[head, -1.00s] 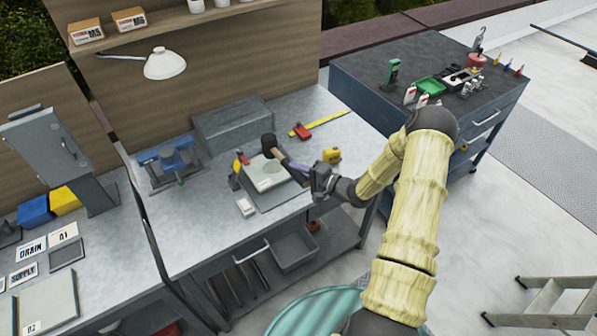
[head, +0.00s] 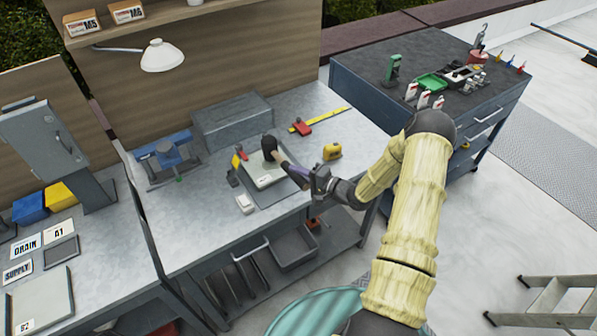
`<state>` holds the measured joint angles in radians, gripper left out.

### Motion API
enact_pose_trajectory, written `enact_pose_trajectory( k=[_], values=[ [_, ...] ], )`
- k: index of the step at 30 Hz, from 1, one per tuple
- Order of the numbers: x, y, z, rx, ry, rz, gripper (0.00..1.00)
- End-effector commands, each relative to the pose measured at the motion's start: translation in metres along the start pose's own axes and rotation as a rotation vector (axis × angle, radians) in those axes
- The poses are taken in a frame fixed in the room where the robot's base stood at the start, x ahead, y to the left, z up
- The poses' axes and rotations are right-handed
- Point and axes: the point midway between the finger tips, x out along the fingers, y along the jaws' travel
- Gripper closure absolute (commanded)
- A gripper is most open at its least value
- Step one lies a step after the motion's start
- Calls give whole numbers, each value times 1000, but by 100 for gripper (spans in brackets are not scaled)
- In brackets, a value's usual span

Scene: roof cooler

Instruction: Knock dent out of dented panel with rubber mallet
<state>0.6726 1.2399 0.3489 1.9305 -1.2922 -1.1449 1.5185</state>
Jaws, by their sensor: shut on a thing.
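The rubber mallet has a black head (head: 269,145) and a purple-grey handle (head: 291,168). My gripper (head: 318,181) is shut on the handle's end. The mallet head is over the far edge of the dented panel (head: 261,178), a pale plate lying on a dark grey block on the workbench. I cannot tell whether the head touches the panel. The dent is too small to make out clearly.
A blue vise (head: 166,157) stands to the left and a grey toolbox (head: 233,121) behind. The bench front is mostly clear.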

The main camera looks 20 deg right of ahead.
Motion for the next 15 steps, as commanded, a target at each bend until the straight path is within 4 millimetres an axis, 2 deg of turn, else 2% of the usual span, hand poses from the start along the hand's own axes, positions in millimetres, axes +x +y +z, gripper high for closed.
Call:
enact_pose_trajectory(
  k=[1,5,6,11,15],
  values=[
    [2,14,-1,-2,0,-4,100],
    [4,35,-2,-1,0,-4,100],
    [4,25,-2,-3,0,-4,100],
    [3,22,-1,-2,0,-3,100],
    [1,7,-1,-3,0,-3,100]
  ],
)
